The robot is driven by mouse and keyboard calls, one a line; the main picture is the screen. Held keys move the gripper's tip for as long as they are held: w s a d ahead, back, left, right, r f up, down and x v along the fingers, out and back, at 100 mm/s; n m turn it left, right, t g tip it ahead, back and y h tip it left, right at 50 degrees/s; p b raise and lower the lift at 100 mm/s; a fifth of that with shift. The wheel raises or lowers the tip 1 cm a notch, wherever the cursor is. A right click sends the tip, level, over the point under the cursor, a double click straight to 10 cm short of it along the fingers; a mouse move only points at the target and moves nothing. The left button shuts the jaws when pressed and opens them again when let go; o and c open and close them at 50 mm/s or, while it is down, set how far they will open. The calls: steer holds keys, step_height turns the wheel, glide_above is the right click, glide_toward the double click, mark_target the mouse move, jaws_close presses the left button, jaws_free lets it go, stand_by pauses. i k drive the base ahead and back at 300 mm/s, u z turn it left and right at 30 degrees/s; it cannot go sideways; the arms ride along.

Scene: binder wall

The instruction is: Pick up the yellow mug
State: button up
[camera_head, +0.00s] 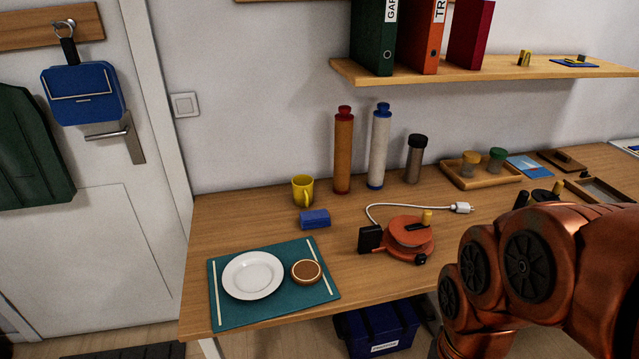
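The yellow mug (302,190) stands upright on the wooden table, near the wall and left of the tall orange bottle (343,150). Its handle points right. My copper-coloured arm fills the lower right of the view, well to the right of the mug. My gripper's fingers cannot be made out, so nothing shows what it holds.
A teal mat (222,311) with a white plate (252,273) and a small brown round dish (306,271) lies at the front left. An orange cable reel (410,236) stands right of it. A shelf (480,78) with binders hangs above.

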mark_target(304, 194)
steer(key=u, duration=0.45)
steer(key=i, duration=0.85)
steer(key=u, duration=0.7)
